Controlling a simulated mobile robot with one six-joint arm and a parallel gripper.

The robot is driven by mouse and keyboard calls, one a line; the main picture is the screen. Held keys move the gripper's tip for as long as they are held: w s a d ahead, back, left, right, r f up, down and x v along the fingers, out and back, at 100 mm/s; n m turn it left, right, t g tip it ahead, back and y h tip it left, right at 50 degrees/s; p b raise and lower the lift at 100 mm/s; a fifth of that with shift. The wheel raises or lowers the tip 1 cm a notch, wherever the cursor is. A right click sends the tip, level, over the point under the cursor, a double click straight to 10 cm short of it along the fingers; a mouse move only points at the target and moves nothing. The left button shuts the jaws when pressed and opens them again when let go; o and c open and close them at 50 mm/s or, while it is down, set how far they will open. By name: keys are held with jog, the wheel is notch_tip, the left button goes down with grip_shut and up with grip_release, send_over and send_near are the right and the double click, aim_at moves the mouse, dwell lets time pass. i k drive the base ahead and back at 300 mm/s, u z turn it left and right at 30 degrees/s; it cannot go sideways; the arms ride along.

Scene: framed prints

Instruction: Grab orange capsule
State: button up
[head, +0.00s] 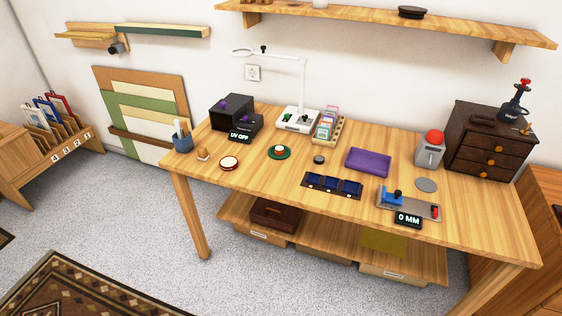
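No thing is plainly an orange capsule at this size. A small orange-brown object (203,154) sits on the table's left part, right of the blue pen cup. A small item with white and orange-red on it (279,149) stands on a round green dish (279,155). A small dark round piece (319,159) lies right of the green dish. My gripper is not in view.
The wooden table (265,195) also bears a black UV box (232,112), lamp (298,118), purple tray (368,161), blue-celled tray (333,186), blue-handled device (405,203), red-domed grey device (430,148) and dark drawer chest (492,140). A wall shelf (380,18) hangs above.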

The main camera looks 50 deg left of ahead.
aim_at(279, 150)
jog(key=z, duration=0.2)
jog(key=k, duration=0.75)
jog(key=u, duration=2.85)
jog(key=i, duration=0.95)
